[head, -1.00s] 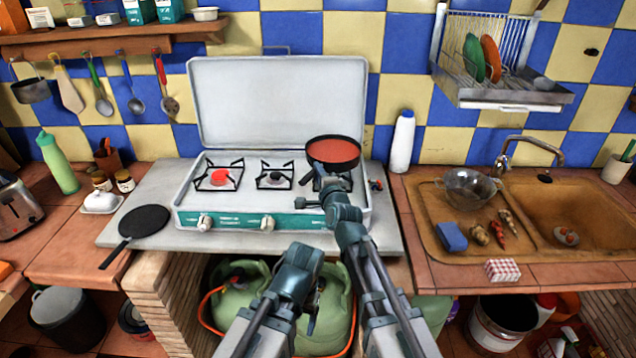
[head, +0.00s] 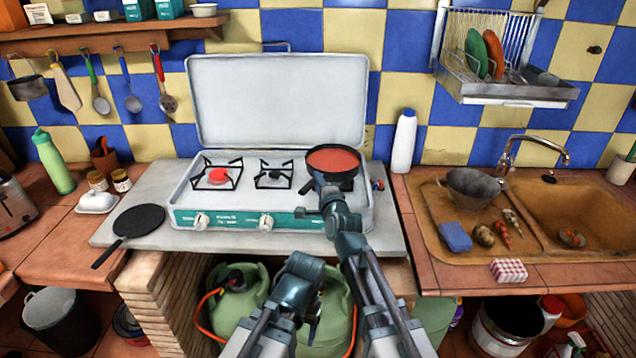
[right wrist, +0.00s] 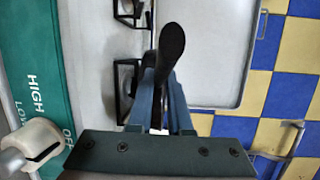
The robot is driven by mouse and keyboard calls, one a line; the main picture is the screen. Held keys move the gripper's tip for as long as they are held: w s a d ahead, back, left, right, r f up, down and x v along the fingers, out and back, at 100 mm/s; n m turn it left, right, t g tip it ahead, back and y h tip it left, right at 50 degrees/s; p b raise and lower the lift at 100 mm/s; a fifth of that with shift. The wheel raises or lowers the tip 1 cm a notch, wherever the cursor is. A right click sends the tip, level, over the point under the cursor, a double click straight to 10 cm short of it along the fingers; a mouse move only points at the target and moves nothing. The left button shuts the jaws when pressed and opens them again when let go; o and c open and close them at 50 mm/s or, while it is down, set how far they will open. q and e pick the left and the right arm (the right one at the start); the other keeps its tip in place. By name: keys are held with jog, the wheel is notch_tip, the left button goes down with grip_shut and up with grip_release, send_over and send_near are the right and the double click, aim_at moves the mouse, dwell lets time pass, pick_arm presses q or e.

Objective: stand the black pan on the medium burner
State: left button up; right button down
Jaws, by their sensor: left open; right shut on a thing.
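A round black pan with a red-orange inside (head: 333,160) is over the right-hand part of the white stove (head: 180,190). My right gripper (head: 318,183) is shut on its dark handle, which shows between the fingers in the right wrist view (right wrist: 171,50). The pan hides most of the right burner (head: 346,185); I cannot tell whether it touches the grate. The left burner (head: 217,176) has a red cap, and the middle burner (head: 274,176) has a dark cap; both are bare. My left gripper (head: 302,262) is open and empty, low in front of the stove.
A flat black pan (head: 139,220) lies on the counter left of the stove. The raised stove lid (head: 280,100) stands behind the burners. A white bottle (head: 403,142) is at the right. Green gas bottles (head: 240,290) stand below.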

jog(key=c, duration=0.8)
grip_release()
jog(key=shift+c, duration=0.2)
pick_arm(q)
jog(key=shift+r, duration=0.15)
pick_arm(e)
jog(key=shift+r, duration=0.15)
